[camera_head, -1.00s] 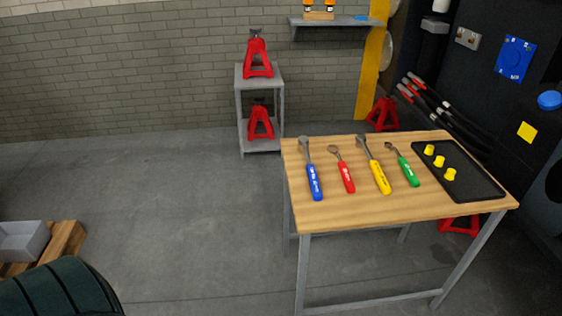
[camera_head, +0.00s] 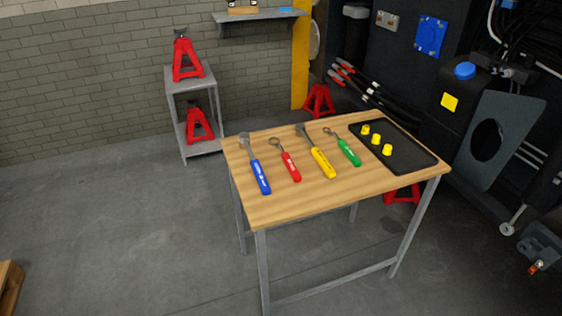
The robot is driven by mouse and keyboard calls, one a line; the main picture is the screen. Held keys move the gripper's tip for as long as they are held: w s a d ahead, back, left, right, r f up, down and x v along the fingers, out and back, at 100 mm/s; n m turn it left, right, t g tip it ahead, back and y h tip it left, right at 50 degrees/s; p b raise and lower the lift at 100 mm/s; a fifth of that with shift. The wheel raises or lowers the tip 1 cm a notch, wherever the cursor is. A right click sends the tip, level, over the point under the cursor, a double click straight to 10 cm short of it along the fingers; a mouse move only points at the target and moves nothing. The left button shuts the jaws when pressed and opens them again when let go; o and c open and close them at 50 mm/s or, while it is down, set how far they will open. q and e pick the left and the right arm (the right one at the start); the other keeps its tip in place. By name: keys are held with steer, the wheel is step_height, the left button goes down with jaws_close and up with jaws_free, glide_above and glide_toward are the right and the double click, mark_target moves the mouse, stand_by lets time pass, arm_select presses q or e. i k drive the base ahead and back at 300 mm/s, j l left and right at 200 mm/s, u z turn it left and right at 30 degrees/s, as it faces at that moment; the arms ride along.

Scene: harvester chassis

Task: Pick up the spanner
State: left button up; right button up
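Several hand tools lie side by side on a wooden-topped table (camera_head: 300,204), their metal heads toward the back. From left to right they are a blue-handled tool (camera_head: 259,173), a red-handled tool (camera_head: 289,167), a yellow-handled tool (camera_head: 321,161) and a green-handled tool (camera_head: 347,151). All look like spanners or wrenches; the heads are too small to tell which types. Nothing touches them. Neither of my grippers is in view.
A black tray (camera_head: 412,157) with several yellow pieces (camera_head: 376,139) sits at the table's right. A grey stand (camera_head: 203,148) with red jacks (camera_head: 186,59) is behind left. Dark machinery (camera_head: 400,70) rises behind right.

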mark_target(295, 174)
steer(key=u, duration=0.35)
steer(key=i+l+u, duration=0.15)
steer(key=l+u, duration=0.2)
steer(key=i+l+u, duration=0.15)
steer(key=l+u, duration=0.2)
steer(key=i+l, duration=0.1)
steer(key=l, duration=0.35)
steer(key=i+l+u, duration=0.15)
steer(key=l, duration=0.7)
steer(key=i+u, duration=0.05)
